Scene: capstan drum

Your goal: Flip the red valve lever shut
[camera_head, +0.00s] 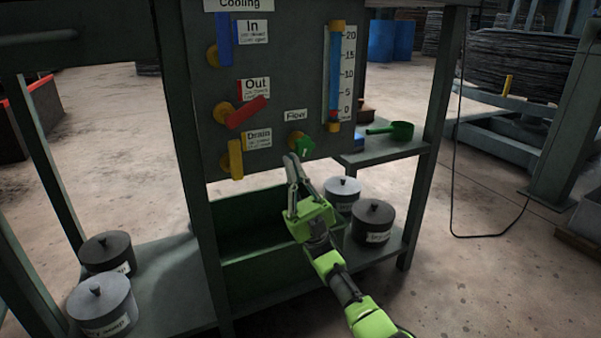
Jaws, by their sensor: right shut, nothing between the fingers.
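The red valve lever (247,112) is on the dark panel (285,70), beside the "Out" label (254,88). It slants up to the right from its brass body (222,112), neither upright nor quite level. My right gripper (291,158) is shut and empty, in front of the panel's lower edge. It is below and to the right of the red lever, apart from it in the picture. Its fingertips are just below the green flow knob (305,145); I cannot tell whether they touch it. My left gripper is not in view.
A blue lever (223,40) stands upright above, and a yellow lever (235,158) upright below. A gauge (335,75) is on the panel's right. A green scoop (390,130) lies on the side shelf (400,148). Lidded pots (373,222) and a green bin (255,275) are below.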

